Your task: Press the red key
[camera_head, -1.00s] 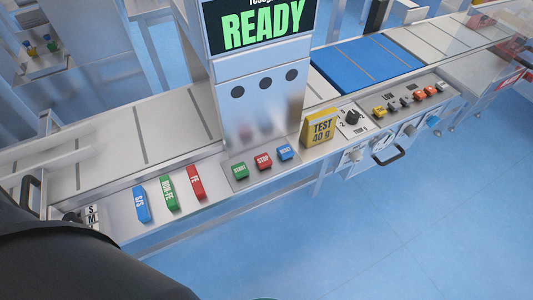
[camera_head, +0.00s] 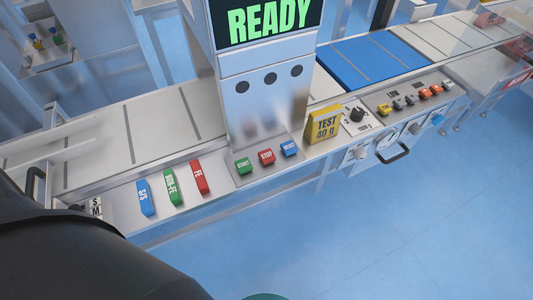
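A red key marked STOP (camera_head: 266,157) sits on the small panel at the foot of the machine column, between a green START key (camera_head: 243,165) and a blue key (camera_head: 289,148) whose label is hard to read. A red block marked FE (camera_head: 199,177) lies on the ledge to the left, beside a green block marked NON-FE (camera_head: 173,187) and a blue block marked S/S (camera_head: 145,197). Nothing touches the red key. Neither of my grippers shows; a large dark part of mine fills the lower left.
The machine screen (camera_head: 268,20) reads READY. A yellow TEST 40 g block (camera_head: 323,124) stands right of the keys, near a black knob (camera_head: 357,114) and several small coloured pieces. A conveyor (camera_head: 150,130) runs behind. The floor (camera_head: 400,230) in front is clear.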

